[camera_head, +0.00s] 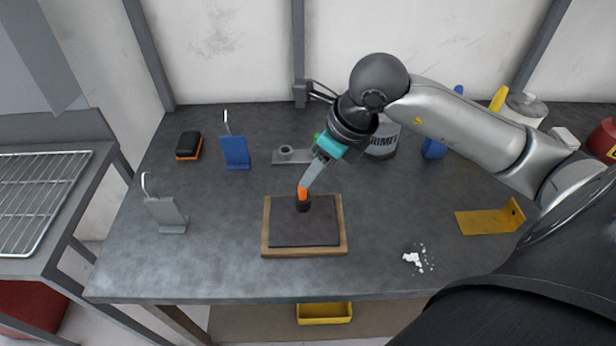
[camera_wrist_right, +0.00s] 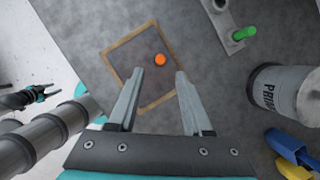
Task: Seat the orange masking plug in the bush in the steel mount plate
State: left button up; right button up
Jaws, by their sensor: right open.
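The orange masking plug (camera_head: 303,192) stands upright with a dark lower part on the dark mat of a wood-framed board; it also shows in the right wrist view (camera_wrist_right: 160,60). My right gripper (camera_head: 308,184) is over it, fingers pointing down. In the wrist view the right gripper (camera_wrist_right: 161,74) is open, with the plug seen just beyond and between the fingertips. The steel mount plate (camera_head: 262,158) lies behind the board, with its raised round bush (camera_head: 285,150) near the middle. My left gripper (camera_wrist_right: 42,95) appears small at the left of the wrist view; its jaws are unclear.
A green plug (camera_wrist_right: 244,33) is at the mount plate's end. A primer can (camera_wrist_right: 279,91) stands near it. The wood-framed board (camera_head: 266,240) has clear table around it. Grey (camera_head: 166,214) and blue (camera_head: 236,152) stands are left, a yellow bracket (camera_head: 485,220) and white crumbs (camera_head: 413,259) right.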

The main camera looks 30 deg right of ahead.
jog(key=v, duration=0.5)
jog(key=shift+s+r, duration=0.1)
jog(key=shift+r, duration=0.2)
